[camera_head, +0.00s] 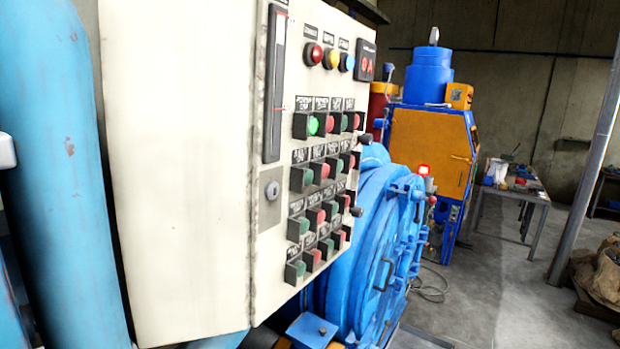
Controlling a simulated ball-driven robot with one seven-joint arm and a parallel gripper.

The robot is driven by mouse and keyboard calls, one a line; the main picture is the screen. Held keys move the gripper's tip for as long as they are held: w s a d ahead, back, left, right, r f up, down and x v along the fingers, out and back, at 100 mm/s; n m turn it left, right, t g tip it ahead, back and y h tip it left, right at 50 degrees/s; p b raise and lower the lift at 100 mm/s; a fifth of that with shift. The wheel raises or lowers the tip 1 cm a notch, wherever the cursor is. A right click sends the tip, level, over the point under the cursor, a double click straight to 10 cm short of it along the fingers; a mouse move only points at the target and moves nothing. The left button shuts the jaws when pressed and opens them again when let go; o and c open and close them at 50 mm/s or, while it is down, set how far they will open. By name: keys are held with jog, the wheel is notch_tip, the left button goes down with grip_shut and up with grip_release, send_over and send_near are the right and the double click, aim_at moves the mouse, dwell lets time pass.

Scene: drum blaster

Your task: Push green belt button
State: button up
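A cream control cabinet (185,160) fills the left half of the view, its button panel (262,225) seen at a slant. The panel holds rows of paired green and red push buttons under small black labels. The top-left green button (312,125) glows brightly. Below it in the left column are darker green buttons: one in the second row (307,177), one in the third (304,226) and one at the bottom (300,268). The label text is too small to read, so I cannot tell which is the belt button. My gripper is not in view.
Red, yellow and blue lamps (331,58) sit above the buttons. A blue drum machine (375,265) with a round door stands close behind the panel. An orange and blue machine (430,150), a table (520,190) and a post (590,150) stand farther back. Grey floor (500,290) is open at right.

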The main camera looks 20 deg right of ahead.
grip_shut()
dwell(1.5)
